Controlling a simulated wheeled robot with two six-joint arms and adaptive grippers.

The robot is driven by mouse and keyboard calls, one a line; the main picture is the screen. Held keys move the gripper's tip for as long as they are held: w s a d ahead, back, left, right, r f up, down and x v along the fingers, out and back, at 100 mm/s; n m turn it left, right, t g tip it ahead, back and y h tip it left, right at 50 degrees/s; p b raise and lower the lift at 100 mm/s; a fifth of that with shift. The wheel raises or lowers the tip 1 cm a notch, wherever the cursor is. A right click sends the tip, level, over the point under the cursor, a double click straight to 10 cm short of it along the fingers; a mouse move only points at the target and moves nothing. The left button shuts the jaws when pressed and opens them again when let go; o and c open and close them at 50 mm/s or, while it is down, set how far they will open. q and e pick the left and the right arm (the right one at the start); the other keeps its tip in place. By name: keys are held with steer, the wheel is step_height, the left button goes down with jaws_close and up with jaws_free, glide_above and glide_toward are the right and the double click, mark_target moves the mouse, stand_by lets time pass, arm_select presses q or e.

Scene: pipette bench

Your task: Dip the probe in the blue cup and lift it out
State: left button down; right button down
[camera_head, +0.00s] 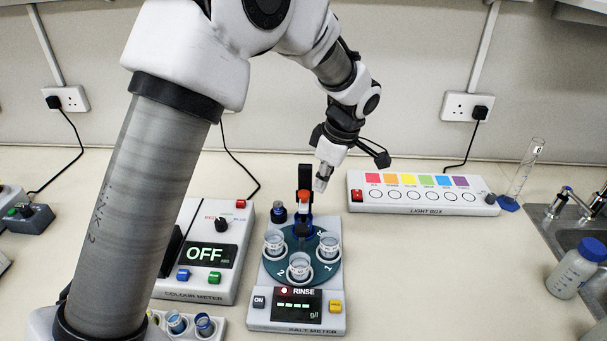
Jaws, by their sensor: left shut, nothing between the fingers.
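The salt meter (258,320) stands in the middle of the bench with a teal turntable (318,276) on top; its display reads RINSE. Small clear cups stand on the turntable: one at left (273,243), one in front (299,268) and one at right (328,247). A dark upright post with an orange-red part, which looks like the probe holder (304,192), rises at the back. Blue shows below it; I cannot tell whether this is the blue cup, and the probe tip is hidden. My left gripper (321,184) is shut and empty, close to the post's right side. My right gripper is not in view.
The colour meter (190,292), reading OFF, stands left of the salt meter. A rack (216,333) with small cups is in front. The light box (421,209) lies behind right, near a measuring cylinder (524,172). A bottle (575,270) stands by the sink. Right-front bench is clear.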

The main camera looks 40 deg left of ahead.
arm_select(q)
steer(key=v, duration=1.1)
steer(key=shift+d+r, duration=0.25)
